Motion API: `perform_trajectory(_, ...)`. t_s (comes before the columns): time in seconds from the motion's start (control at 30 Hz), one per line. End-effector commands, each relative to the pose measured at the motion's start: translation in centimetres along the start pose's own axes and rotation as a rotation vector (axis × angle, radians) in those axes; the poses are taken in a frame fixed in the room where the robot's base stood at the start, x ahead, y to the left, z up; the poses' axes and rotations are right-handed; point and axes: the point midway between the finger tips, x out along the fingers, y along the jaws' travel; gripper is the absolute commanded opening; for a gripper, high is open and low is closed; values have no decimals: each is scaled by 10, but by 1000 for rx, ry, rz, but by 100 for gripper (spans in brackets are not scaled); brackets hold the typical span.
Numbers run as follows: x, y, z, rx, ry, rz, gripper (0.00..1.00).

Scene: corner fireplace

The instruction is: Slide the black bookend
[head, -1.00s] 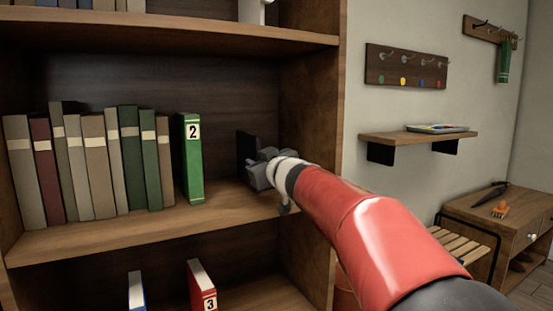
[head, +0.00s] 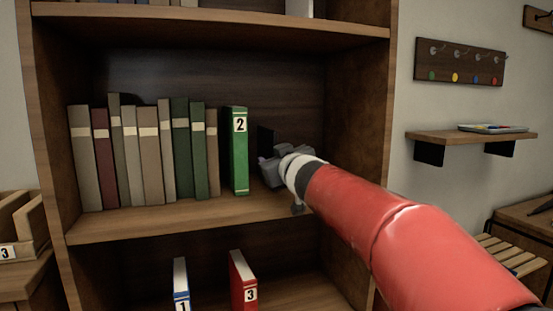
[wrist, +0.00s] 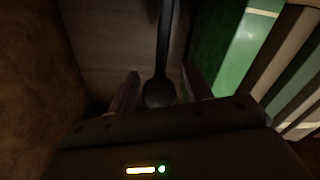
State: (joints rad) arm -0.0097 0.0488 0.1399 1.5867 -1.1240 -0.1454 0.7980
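The black bookend (head: 265,140) stands upright on the middle shelf, just right of the green book numbered 2 (head: 239,150). My gripper (head: 270,168) is at its front, low near the shelf board, and hides its lower part. In the wrist view, a dark upright piece with a rounded end, seemingly the bookend (wrist: 162,45), lies between my two fingers (wrist: 160,82). The fingers stand apart with gaps visible on both sides of it. The green book (wrist: 240,50) is close beside the right finger in the wrist view.
Several books (head: 147,165) stand left of the green book. The shelf's right side wall (head: 355,150) is right of my gripper, with free board between. A blue book 1 (head: 181,285) and a red book 3 (head: 242,280) stand below.

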Motion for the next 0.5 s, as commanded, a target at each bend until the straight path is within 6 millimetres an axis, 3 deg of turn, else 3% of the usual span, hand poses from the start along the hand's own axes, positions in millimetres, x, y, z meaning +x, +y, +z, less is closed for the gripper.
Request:
perform_trajectory(0.23,-11,1,-1,0,1,1,50)
perform_trajectory(0.5,-57,0,-2,0,1,1,50)
